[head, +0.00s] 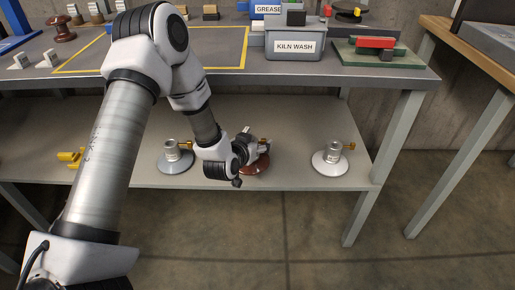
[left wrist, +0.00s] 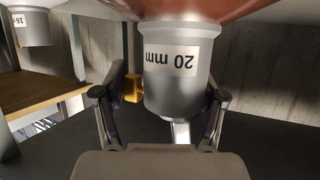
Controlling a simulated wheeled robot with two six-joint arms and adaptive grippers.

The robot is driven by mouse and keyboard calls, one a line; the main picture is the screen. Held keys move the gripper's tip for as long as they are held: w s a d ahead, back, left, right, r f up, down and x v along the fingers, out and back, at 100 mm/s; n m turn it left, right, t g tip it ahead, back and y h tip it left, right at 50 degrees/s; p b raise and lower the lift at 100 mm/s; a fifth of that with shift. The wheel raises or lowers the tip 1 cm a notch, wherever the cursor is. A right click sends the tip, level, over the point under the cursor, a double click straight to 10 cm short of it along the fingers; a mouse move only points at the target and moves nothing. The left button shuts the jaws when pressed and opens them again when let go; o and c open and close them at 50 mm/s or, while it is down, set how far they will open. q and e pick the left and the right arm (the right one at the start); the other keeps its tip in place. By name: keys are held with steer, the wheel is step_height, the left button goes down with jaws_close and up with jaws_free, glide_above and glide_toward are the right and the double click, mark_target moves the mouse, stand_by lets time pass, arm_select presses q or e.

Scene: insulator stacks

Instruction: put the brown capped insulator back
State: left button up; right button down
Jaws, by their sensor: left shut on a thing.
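The brown insulator (head: 258,167) is at the lower shelf, a brown disc partly hidden behind my left gripper (head: 248,145). In the left wrist view its brown disc (left wrist: 215,10) fills the top edge, and its grey metal cap (left wrist: 180,85) has an upside-down "20 mm" label. My left gripper (left wrist: 162,98) is shut on this cap, one finger on each side. I cannot tell whether the disc touches the shelf. My right gripper is not in view.
A grey insulator (head: 174,160) stands left of the gripper and a white one (head: 333,160) to the right, on the lower shelf (head: 300,178). A yellow piece (head: 70,158) lies far left. The upper tabletop (head: 225,78) carries a "KILN WASH" bin (head: 294,46).

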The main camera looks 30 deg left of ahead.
arm_select(q)
steer(key=w, duration=0.1)
steer(key=w+a, duration=0.1)
steer(key=w, duration=0.1)
steer(key=shift+w+a+f+b, duration=0.15)
steer(key=shift+w+a+b, duration=0.05)
steer(key=shift+b, duration=0.2)
step_height(320, 180, down, 4)
steer(key=shift+r+b, duration=0.25)
steer(key=shift+b, duration=0.75)
steer(key=shift+s+r, duration=0.1)
steer(key=o, duration=1.8)
steer(key=shift+d, duration=0.1)
